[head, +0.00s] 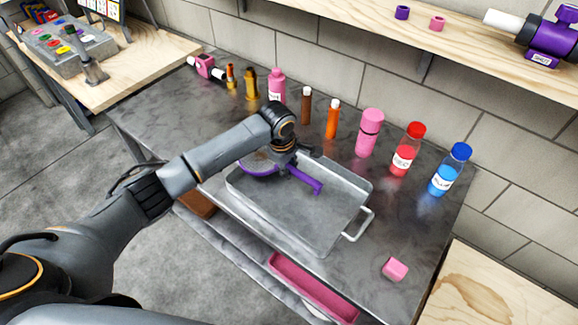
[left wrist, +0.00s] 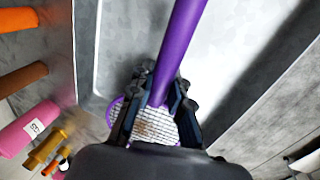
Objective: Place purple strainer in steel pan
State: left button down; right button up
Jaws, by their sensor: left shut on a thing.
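The purple strainer (head: 305,182) has a long purple handle and a round mesh head. In the left wrist view the strainer (left wrist: 178,50) runs between the fingers of my left gripper (left wrist: 160,105), which is shut on its handle near the mesh. In the head view my left gripper (head: 288,160) is over the left end of the steel pan (head: 330,240), a shallow rectangular tray with a wire handle. The strainer's handle points over the pan's inside and its head is at the pan's left rim, partly hidden by my arm. Whether it touches the pan is unclear. My right gripper is not visible.
Several bottles, including a pink one (head: 369,132), a red one (head: 408,150) and a blue one (head: 450,170), stand along the back of the metal table. A pink block (head: 395,269) lies right of the pan. A pink tray (head: 305,285) sits below the table's front edge.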

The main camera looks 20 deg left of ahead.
pick_arm(q)
jog(key=c, duration=1.3)
grip_release()
jog(key=shift+o, duration=0.2)
notch_tip(320, 180, up, 12)
jog(key=s+b, duration=0.1)
jog(key=s, duration=0.1)
jog(key=shift+s+a+r, duration=0.15)
jog(key=shift+a+r, duration=0.1)
jog(key=shift+a, duration=0.15)
jog(key=shift+f, duration=0.1)
